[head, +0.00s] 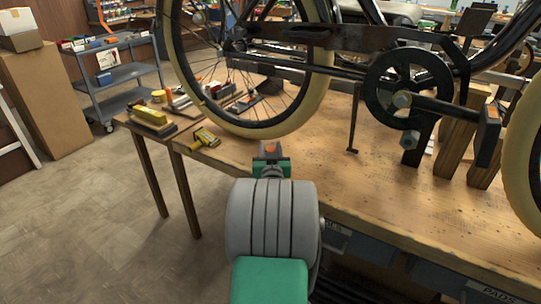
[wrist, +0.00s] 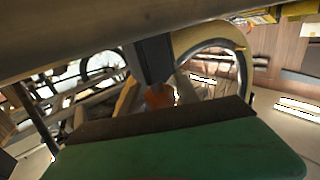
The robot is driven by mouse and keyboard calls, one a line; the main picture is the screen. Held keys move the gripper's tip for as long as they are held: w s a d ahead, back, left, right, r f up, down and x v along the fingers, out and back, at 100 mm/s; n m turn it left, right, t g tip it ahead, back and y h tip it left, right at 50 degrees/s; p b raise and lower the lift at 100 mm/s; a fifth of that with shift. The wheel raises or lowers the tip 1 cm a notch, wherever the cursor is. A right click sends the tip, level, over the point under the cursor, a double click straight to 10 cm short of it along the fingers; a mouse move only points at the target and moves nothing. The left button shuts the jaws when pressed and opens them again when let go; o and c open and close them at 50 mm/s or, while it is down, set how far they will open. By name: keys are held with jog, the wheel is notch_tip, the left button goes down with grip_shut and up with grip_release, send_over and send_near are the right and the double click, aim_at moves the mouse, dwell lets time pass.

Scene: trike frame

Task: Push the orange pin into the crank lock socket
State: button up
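My gripper (head: 270,151) is above the front edge of the workbench, left of the crank. An orange piece, which looks like the orange pin (head: 269,148), sits between its dark fingers, and the gripper appears shut on it. The orange pin also shows in the wrist view (wrist: 159,96), below a dark bar and partly hidden by my green gripper part. The crank (head: 430,104) with its round dark chainring (head: 379,84) is to the right, well apart from my gripper. Grey hex pieces show on it. I cannot tell which opening is the lock socket.
The trike's left wheel (head: 311,98) stands behind my gripper and another wheel (head: 524,165) is at right. Wooden blocks (head: 454,145) stand under the crank. A yellow tool (head: 205,138) lies on the workbench (head: 330,176). The bench top in front of the crank is clear.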

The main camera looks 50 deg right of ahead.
grip_shut()
jog(key=shift+r, duration=0.15)
jog(key=shift+r, duration=0.3)
jog(key=s+a+r+p, duration=0.8)
jog(key=a+r+p, duration=0.2)
jog(key=a+r, duration=0.1)
jog(key=shift+a+r, duration=0.3)
jog(key=shift+r, duration=0.25)
jog(key=shift+r, duration=0.1)
